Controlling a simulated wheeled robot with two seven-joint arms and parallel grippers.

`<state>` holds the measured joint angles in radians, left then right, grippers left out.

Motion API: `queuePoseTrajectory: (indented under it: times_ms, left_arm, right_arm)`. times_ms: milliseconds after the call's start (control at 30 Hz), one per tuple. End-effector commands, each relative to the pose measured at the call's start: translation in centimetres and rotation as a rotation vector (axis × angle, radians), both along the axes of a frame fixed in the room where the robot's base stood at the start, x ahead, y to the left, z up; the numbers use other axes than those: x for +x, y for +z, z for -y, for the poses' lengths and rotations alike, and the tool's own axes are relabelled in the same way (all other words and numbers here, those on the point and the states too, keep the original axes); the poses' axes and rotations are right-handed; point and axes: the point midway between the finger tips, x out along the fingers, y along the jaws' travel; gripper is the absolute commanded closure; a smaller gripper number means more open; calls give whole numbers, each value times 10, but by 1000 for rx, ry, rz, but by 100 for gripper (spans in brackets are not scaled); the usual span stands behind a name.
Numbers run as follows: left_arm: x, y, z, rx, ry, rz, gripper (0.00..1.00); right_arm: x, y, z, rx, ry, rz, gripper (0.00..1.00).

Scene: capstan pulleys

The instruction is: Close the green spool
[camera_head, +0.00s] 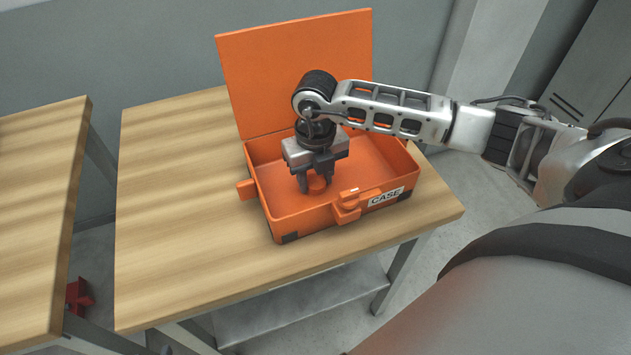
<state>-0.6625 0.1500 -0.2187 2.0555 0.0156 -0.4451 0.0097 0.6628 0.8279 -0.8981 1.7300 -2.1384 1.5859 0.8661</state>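No green spool shows in the head view. An orange case (290,222) with a "CASE" label stands on a wooden table, its lid (295,65) raised upright at the back. My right gripper (317,186) points down inside the case. I cannot tell whether the fingers touch that piece. My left gripper is not in view.
The wooden table (170,220) is clear left of the case. An orange latch (346,205) sits on the case's front wall. A second wooden table (35,220) stands at the left across a gap. A red object (78,297) shows low beside it.

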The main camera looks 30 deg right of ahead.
Motion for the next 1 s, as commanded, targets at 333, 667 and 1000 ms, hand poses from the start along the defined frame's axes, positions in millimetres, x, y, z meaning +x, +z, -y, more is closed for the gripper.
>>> queuePoseTrajectory:
  times_ms: [333, 667, 1000]
  left_arm:
    - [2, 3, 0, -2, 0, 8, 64]
    - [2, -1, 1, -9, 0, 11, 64]
    - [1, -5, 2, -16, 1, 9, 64]
  right_arm:
    - [0, 1, 0, 0, 0, 1, 83]
    - [-1, 35, -2, 0, 3, 5, 83]
    - [-62, 102, -47, 1, 9, 5, 83]
